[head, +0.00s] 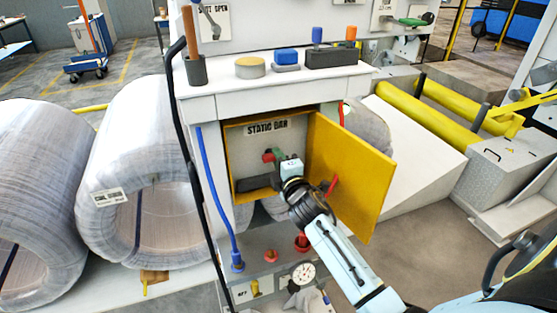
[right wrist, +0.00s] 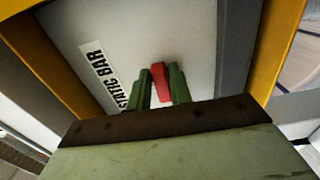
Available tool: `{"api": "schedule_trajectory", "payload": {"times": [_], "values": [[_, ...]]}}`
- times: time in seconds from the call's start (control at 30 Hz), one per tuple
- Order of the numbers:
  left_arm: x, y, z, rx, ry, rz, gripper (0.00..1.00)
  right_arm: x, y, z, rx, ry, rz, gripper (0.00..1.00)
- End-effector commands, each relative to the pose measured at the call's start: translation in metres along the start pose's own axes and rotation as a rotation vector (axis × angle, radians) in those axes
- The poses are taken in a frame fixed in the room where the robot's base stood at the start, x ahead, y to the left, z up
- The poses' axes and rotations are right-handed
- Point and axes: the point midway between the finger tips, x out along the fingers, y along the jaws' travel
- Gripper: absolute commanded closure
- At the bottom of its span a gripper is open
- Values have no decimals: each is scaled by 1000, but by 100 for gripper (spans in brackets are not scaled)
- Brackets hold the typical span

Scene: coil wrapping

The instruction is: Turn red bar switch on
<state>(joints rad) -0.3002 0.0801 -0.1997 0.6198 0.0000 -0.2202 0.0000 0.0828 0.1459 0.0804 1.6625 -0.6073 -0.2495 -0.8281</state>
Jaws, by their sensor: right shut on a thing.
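The red bar switch (head: 267,156) is on the pale back panel inside the yellow-edged box labelled "STATIC BAR" (head: 267,127). My right gripper (head: 274,160) reaches into this box. In the right wrist view, its two green fingers (right wrist: 161,90) stand on either side of the red switch (right wrist: 160,84) and are shut on it. The red bar runs roughly along the fingers in that view. In the head view my gripper partly hides the switch. My left gripper is not in view.
The box's yellow door (head: 350,175) stands open to the right, close beside my right wrist. A gauge (head: 303,274) and red knobs are below. Large wrapped coils (head: 135,165) stand on the left.

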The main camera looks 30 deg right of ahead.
Motion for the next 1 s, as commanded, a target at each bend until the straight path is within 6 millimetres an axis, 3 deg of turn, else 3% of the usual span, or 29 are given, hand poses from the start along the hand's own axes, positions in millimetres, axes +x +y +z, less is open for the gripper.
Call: {"api": "schedule_trajectory", "payload": {"times": [0.37, 0.4, 0.53, 0.83, 1.0], "values": [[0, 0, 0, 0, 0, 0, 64, 0, 0, 0, 6, -1, -1, 100], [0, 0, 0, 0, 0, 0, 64, 0, 0, 0, 6, -1, -1, 78], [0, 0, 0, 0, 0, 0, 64, 0, 0, 0, 6, 0, -1, 62], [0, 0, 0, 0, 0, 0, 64, -2, -1, 0, 5, 0, -1, 62], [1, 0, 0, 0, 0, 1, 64, -17, -2, 0, 4, 1, -2, 62]]}}
